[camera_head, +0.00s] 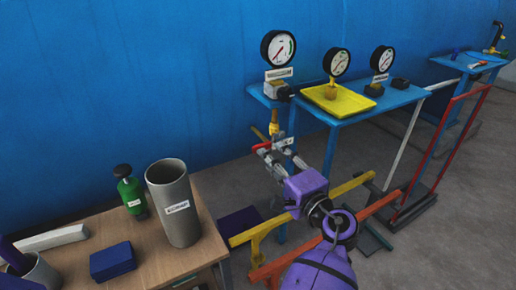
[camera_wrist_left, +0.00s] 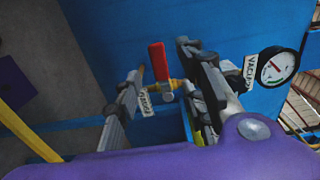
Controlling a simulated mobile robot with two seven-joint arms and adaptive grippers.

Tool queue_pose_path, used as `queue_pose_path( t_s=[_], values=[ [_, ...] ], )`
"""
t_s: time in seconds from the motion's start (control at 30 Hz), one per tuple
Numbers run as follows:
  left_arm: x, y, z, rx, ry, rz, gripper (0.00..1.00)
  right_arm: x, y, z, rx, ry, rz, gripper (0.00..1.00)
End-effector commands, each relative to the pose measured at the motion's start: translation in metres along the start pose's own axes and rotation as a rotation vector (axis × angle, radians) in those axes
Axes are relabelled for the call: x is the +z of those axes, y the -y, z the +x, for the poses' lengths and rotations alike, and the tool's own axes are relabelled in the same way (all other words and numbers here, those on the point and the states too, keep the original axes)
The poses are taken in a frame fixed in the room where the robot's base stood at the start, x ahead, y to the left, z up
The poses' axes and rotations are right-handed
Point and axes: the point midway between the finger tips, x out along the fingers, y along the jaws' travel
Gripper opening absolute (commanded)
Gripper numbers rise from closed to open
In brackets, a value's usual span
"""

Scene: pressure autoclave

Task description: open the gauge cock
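The gauge cock (camera_head: 274,128) is a small brass fitting at the left end of the blue bench, below a dial gauge (camera_head: 278,49). In the left wrist view its red handle (camera_wrist_left: 157,62) points up the picture, above the brass body (camera_wrist_left: 176,86). A small white tag (camera_wrist_left: 146,104) hangs beside it. My left gripper (camera_head: 272,151) is at the cock. In the wrist view its two fingers (camera_wrist_left: 160,72) are apart, with the handle seen between them. I cannot tell whether either finger touches it. My right gripper is not in view.
The blue bench (camera_head: 329,116) carries a yellow tray (camera_head: 352,104) and two more gauges. A wooden table (camera_head: 150,245) at lower left holds a grey cylinder (camera_head: 174,200), a green bottle (camera_head: 131,188) and a blue box (camera_head: 112,261). Yellow and red rails (camera_head: 380,204) stand near my arm.

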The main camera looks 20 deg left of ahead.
Motion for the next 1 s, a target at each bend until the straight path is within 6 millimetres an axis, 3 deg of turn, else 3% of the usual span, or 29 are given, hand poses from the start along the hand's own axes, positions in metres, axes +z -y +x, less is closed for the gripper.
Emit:
queue_pose_path(
  t_s=[0.5,0.87,1.0],
  values=[
    [0.001,-0.001,0.069,0.004,0.003,0.01,0.38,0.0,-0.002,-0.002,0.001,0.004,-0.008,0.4],
    [0.002,-0.002,0.077,0.006,0.003,0.009,0.38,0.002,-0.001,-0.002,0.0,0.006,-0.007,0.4],
    [0.001,-0.002,0.077,0.006,0.003,0.009,0.22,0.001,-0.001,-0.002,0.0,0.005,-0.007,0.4]
  ],
)
